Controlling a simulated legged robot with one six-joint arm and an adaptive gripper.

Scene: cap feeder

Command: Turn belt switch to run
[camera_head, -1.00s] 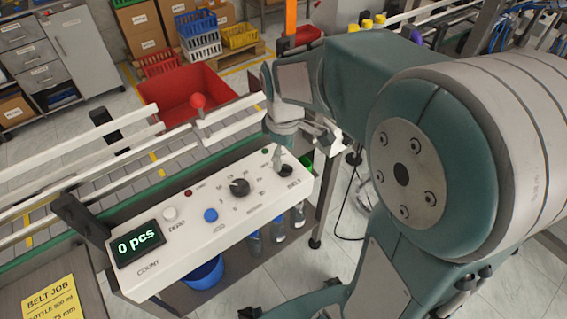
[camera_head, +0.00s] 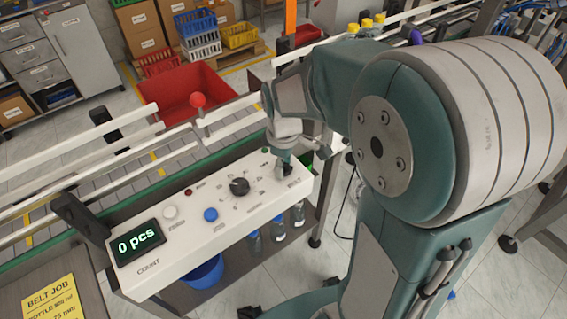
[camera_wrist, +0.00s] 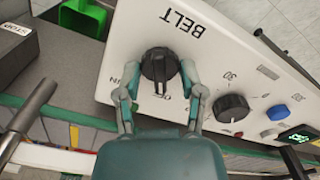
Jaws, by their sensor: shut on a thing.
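The belt switch (camera_wrist: 158,66) is a black rotary knob on the white control panel (camera_wrist: 222,62), beside the upside-down word BELT in the wrist view. My gripper (camera_wrist: 160,70) has one finger on each side of the knob and is shut on it. Letters of the position labels show around the knob, partly hidden by my fingers. In the head view my gripper (camera_head: 286,163) is down at the panel's right end and mostly covers the switch.
The panel also bears a black dial (camera_head: 239,186), a blue button (camera_head: 210,214), a white button (camera_head: 170,212) and a display (camera_head: 138,242) reading 0 pcs. A red ball-topped lever (camera_head: 198,101) stands behind it, by the conveyor rails. A dark STOP box (camera_wrist: 18,50) is near the switch.

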